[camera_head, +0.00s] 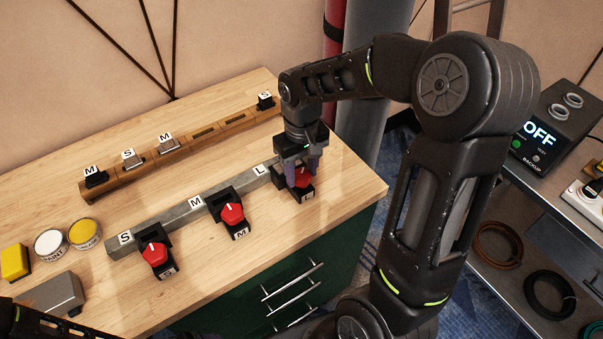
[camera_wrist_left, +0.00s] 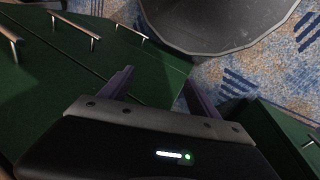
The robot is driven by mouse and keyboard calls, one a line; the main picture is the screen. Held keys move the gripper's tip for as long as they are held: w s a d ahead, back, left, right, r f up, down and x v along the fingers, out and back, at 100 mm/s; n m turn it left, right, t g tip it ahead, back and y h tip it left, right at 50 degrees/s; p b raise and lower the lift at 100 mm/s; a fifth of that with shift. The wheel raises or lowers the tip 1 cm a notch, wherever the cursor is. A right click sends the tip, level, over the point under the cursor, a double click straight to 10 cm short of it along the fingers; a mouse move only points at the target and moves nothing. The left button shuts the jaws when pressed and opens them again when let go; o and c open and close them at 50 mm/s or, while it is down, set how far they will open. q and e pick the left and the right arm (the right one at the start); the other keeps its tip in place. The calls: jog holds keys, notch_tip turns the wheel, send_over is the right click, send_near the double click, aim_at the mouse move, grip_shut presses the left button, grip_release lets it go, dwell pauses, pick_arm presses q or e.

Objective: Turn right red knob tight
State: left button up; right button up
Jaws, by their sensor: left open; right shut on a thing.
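The right red knob (camera_head: 303,178) sits on a black clamp at the L end of the grey metal bar (camera_head: 180,213). My right gripper (camera_head: 301,172) comes down from above with its purple fingers on either side of this knob and is shut on it. The fingers hide part of the knob. The middle red knob (camera_head: 232,213) and the left red knob (camera_head: 154,253) sit on their own clamps along the bar, each with a white pointer mark. My left gripper (camera_wrist_left: 156,85) is open and empty in the left wrist view, above the floor beside green drawers.
A wooden rail (camera_head: 180,150) with lettered clips lies at the back of the wooden table (camera_head: 330,205). A black box reading OFF (camera_head: 545,130) stands on the right shelf.

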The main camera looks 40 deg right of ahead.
aim_at(301, 175)
jog(key=m+b, duration=0.1)
jog(key=m, duration=0.4)
jog(key=shift+m, duration=0.4)
jog(key=m, duration=0.4)
jog(key=shift+m+b, duration=0.4)
jog(key=o, duration=1.3)
jog(key=shift+o, duration=0.2)
notch_tip(301, 175, up, 8)
jog(key=shift+f, duration=0.1)
